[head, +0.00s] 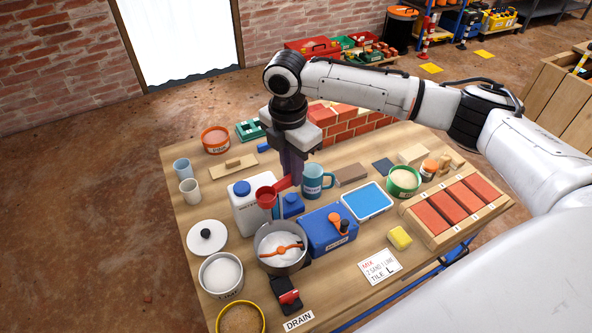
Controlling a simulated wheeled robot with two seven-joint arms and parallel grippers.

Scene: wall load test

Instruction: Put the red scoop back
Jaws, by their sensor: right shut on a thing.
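The red scoop (267,197) is in the head view, its cup to the left and its handle rising to the right. My right gripper (290,178) points down over the table and is shut on the scoop's handle. The scoop shows in front of the white jug (249,214) with a blue cap, above and behind a metal pot (263,262) of white powder with an orange tool across it. Whether the scoop holds anything is hard to tell. My left gripper is not in view.
A blue mug (316,184) stands just right of the gripper. A blue box (320,238) with an orange tool on it is right of the pot. A white bucket (221,282), a loose lid (207,237) and two cups are at left. A brick wall piece (352,124) is behind.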

